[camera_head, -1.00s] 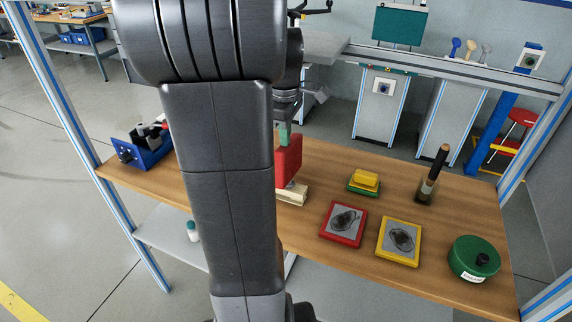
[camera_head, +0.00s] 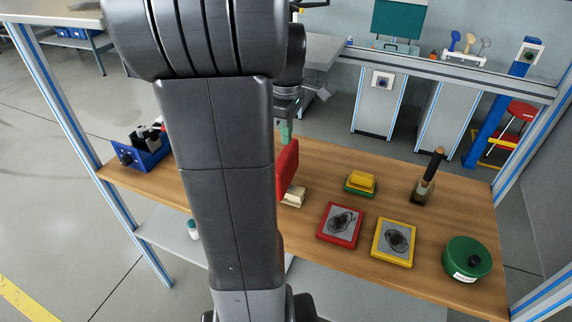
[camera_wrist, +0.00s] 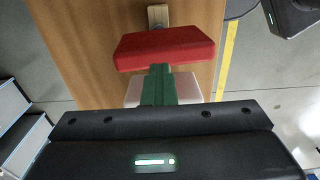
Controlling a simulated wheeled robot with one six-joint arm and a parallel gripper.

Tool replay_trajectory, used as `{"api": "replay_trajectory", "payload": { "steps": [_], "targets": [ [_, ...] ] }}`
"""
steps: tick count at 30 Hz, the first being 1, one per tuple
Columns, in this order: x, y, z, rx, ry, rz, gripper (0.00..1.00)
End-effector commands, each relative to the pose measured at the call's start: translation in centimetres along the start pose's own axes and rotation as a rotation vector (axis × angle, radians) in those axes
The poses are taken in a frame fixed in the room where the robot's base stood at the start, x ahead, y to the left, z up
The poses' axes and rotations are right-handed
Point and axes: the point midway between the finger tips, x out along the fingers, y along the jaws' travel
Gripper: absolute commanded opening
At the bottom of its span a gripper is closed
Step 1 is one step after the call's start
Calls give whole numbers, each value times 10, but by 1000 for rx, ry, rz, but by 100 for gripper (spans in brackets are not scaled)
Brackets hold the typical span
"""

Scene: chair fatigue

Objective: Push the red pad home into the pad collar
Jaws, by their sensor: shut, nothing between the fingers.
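The red pad (camera_head: 288,166) stands above the workbench beside my arm in the head view, partly hidden by the arm. In the wrist view the red pad (camera_wrist: 165,47) lies just ahead of my green fingertips. My gripper (camera_wrist: 158,70) is shut and empty, with its tips at the pad's near edge; contact is hard to tell. The gripper also shows in the head view (camera_head: 286,132). A pale wooden block (camera_head: 294,195) is below the pad, and its end shows beyond the pad in the wrist view (camera_wrist: 158,15). I cannot clearly make out the pad collar.
On the wooden bench (camera_head: 330,265) are a red tray (camera_head: 325,235), a yellow tray (camera_head: 381,257), a yellow-and-green block (camera_head: 361,181), a brush in a holder (camera_head: 429,178) and a green round tin (camera_head: 468,258). A blue box (camera_head: 140,160) stands left of my arm.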

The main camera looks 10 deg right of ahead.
Motion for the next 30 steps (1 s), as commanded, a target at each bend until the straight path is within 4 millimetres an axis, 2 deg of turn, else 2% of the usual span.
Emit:
{"api": "replay_trajectory", "payload": {
  "steps": [2, 9, 10, 13, 14, 23, 30],
  "targets": [
    [-8, 0, 0, 0, 0, 1, 0],
    [-8, 0, 0, -1, 0, 2, 0],
    [-8, 0, 0, -1, 0, 2, 2],
    [-8, 0, 0, -1, 0, 2, 22],
    [-8, 0, 0, -1, 0, 2, 23],
    [-9, 0, 0, 0, 0, 2, 23],
    [-20, 0, -3, -1, 0, 2, 23]
  ]
}}
